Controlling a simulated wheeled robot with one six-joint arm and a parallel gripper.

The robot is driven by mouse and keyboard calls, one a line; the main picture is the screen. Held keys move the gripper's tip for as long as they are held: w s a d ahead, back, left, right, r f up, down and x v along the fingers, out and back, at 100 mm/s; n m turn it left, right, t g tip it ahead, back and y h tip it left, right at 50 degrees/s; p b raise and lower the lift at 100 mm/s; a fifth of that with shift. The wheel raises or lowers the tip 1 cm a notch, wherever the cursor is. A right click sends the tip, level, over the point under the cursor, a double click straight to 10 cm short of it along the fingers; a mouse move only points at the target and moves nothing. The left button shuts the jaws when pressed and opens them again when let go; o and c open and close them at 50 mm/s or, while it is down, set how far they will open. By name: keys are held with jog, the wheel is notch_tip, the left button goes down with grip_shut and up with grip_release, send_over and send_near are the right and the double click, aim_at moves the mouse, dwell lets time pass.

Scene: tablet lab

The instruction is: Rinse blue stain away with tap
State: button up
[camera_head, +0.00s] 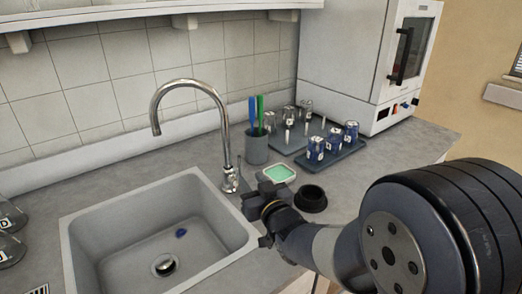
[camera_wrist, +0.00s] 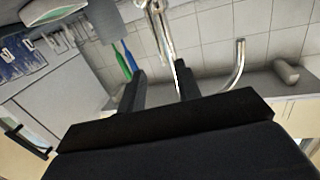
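The blue stain (camera_head: 181,233) is a small dark-blue patch on the floor of the grey sink (camera_head: 130,243), just above and right of the drain (camera_head: 164,265). The chrome tap (camera_head: 222,120) stands at the sink's back right corner, its curved spout reaching over the basin. No water stream shows. The tap's base and lever (camera_head: 231,182) are just left of my gripper (camera_head: 262,208). In the wrist view, my gripper (camera_wrist: 158,88) has its two fingers apart with nothing clearly held. The tap (camera_wrist: 160,28) appears beyond them; contact cannot be told.
A grey cup (camera_head: 256,149) with a blue and a green brush stands behind my gripper. A green sponge in a dish (camera_head: 277,174) and a black round holder (camera_head: 311,198) are close by. Trays of jars (camera_head: 330,145) sit farther back. Flasks (camera_head: 8,220) stand left of the sink.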

aim_at(240, 162)
jog(key=x, duration=0.3)
jog(key=p+x, duration=0.1)
jog(key=x, duration=0.3)
jog(key=r+p+x, duration=0.1)
jog(key=x, duration=0.3)
jog(key=shift+w, duration=0.2)
jog(key=shift+c, duration=0.5)
grip_shut()
